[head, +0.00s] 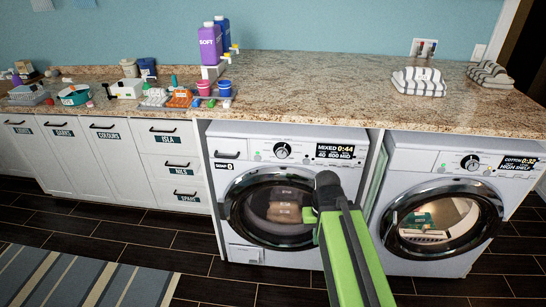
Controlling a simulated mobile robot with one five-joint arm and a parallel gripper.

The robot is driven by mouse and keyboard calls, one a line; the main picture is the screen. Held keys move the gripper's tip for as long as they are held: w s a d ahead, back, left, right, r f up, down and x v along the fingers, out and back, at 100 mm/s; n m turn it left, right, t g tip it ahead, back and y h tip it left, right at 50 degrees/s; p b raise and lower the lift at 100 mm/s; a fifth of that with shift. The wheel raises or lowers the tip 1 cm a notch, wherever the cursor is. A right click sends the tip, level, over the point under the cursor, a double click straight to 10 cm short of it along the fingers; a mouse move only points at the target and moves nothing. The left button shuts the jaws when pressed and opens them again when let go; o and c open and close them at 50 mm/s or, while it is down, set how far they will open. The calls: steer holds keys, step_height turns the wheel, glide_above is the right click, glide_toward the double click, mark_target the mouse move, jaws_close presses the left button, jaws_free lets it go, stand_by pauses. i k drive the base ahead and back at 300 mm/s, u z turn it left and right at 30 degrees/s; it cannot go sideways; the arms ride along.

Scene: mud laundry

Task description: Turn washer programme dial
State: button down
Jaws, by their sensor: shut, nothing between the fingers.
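Two white front-loading washers stand under the counter. The left washer (226,200) has a round programme dial (282,150) with a dark ring and pale centre. Its display (341,151) reads "MIXED 0:44" with smaller text below. The right washer (404,165) has a similar dial (471,162) and a display (518,163) reading "COTTON 0:32" and "HIGH SHELF". My green arm rises in front of the left washer's door, its dark end below and right of the left dial.
The left washer's closed round door (250,228) shows brown bundles inside. The right door (405,248) shows pale and green contents. The granite counter (320,95) holds bottles, cups and trays at left and folded striped towels (418,82) at right. A striped rug (75,280) lies front left.

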mark_target(282, 150)
steer(key=u, duration=0.2)
steer(key=i, duration=0.5)
steer(key=u, duration=1.9)
steer(key=k, duration=1)
steer(key=z, duration=0.45)
steer(key=i, duration=1)
